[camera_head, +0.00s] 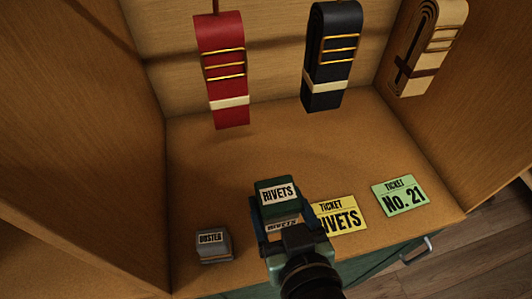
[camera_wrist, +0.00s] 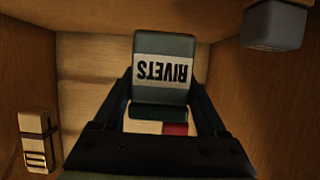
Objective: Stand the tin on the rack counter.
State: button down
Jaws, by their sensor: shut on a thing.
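A dark green tin with a white RIVETS label (camera_head: 276,193) is between the fingers of my gripper (camera_head: 281,226), near the front of the rack counter (camera_head: 215,165). In the wrist view the tin (camera_wrist: 163,88) fills the middle, with a dark finger of my gripper (camera_wrist: 162,98) on each side. My gripper is shut on the tin. The tin's base is hidden in the head view, so I cannot tell whether it touches the counter.
A yellow RIVETS ticket (camera_head: 343,211) lies right of the tin, partly covered by my gripper. A green No. 21 ticket (camera_head: 400,196) lies farther right. A grey DUSTER block (camera_head: 212,244) stands left. Red (camera_head: 223,80), navy (camera_head: 332,60) and tan (camera_head: 428,45) straps hang behind.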

jog(key=r+x, duration=0.1)
jog(key=x, duration=0.4)
jog(key=w+r+x, duration=0.1)
jog(key=x, duration=0.5)
jog(key=r+x, duration=0.1)
jog(key=x, duration=0.4)
jog(key=shift+w+a+r, duration=0.15)
jog(key=shift+w+a, duration=0.05)
jog(key=shift+w, duration=0.25)
notch_tip(320, 180, down, 4)
jog(key=shift+w+f, duration=0.2)
jog(key=shift+f, duration=0.05)
grip_release()
jog(key=shift+f, duration=0.15)
jog(key=v, duration=1.2)
jog(key=shift+r, duration=0.25)
